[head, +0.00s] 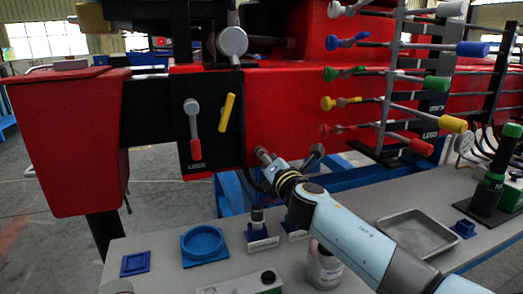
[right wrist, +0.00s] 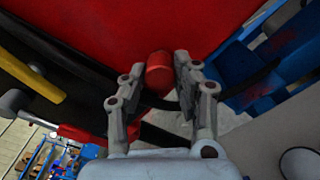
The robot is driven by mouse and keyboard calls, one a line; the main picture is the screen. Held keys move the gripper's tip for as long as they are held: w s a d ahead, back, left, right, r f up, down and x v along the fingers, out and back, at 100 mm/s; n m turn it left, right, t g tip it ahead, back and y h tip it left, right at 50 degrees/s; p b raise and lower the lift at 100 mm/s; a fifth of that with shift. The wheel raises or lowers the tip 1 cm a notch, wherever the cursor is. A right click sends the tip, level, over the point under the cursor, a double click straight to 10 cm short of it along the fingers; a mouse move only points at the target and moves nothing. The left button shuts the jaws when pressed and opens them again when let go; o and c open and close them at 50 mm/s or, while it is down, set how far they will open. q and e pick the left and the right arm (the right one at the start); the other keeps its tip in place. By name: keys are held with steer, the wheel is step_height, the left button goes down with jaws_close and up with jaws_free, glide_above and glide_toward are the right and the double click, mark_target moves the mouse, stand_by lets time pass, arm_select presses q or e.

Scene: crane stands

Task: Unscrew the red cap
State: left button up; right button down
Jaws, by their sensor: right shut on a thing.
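A red cap (right wrist: 159,73), a short cylinder with a rounded end, shows between the fingertips of my right gripper (right wrist: 161,64) in the right wrist view. The two grey fingers are closed on it from both sides. A black hose curves just beneath it. In the head view my right gripper (head: 288,163) is in front of the red crane body, above the bench's back edge; the cap cannot be made out there. My left gripper is in neither view.
A black panel (head: 203,120) with a red-handled lever and a yellow handle is left of my right gripper. Coloured levers (head: 421,146) stand at right. The grey bench (head: 355,212) holds a blue ring (head: 203,243), a metal tray (head: 418,233) and small stands.

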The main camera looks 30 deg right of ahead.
steer(key=n+p, duration=0.1)
steer(key=n, duration=0.4)
steer(key=c, duration=0.9)
jaws_free()
steer(key=shift+c, duration=0.8)
